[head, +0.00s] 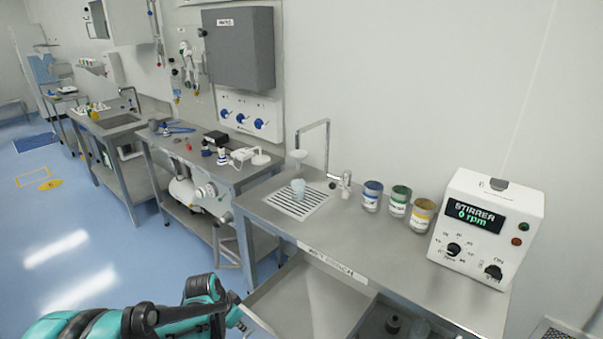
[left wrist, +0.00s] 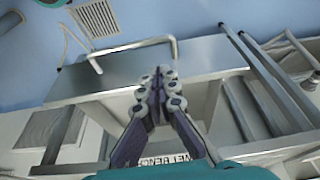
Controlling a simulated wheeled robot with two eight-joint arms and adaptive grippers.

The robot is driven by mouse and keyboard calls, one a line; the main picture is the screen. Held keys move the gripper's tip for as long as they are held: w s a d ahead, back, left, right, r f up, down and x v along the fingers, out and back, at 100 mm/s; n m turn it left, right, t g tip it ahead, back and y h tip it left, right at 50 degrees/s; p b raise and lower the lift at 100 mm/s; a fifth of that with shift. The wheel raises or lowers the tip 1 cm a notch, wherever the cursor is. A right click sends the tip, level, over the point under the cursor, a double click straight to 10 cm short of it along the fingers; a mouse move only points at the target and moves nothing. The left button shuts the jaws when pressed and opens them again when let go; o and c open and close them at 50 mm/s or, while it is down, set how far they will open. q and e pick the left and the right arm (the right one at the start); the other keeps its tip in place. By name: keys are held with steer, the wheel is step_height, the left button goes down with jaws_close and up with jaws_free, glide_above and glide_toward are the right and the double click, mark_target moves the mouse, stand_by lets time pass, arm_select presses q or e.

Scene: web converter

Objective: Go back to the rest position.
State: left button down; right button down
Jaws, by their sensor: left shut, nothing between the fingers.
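My left gripper (head: 238,318) is at the bottom of the head view, beside the front of the wet bench (head: 375,262). In the left wrist view my left gripper (left wrist: 157,78) has its dark fingers together with nothing between them. A metal drawer (head: 310,302) stands pulled out below the bench top. The drawer's bar handle (left wrist: 174,50) shows just beyond the fingertips in the left wrist view; I cannot tell how wide the gap is. My right gripper is in neither view.
On the bench stand a blue-labelled jar (head: 372,196), a green one (head: 399,201), a yellow one (head: 422,215) and a white stirrer box (head: 486,232). A small cup (head: 298,188) is on the drain grate (head: 297,205). Open blue floor (head: 90,245) lies to the left.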

arm_select(q)
steer(key=s+d+r+n+t+y, duration=0.2)
steer(key=s+r+n+t, duration=0.2)
steer(key=s+r, duration=1)
steer(key=s+n, duration=0.3)
steer(key=shift+s+d+r, duration=0.15)
steer(key=shift+d+r, duration=0.05)
steer(key=shift+r, duration=0.05)
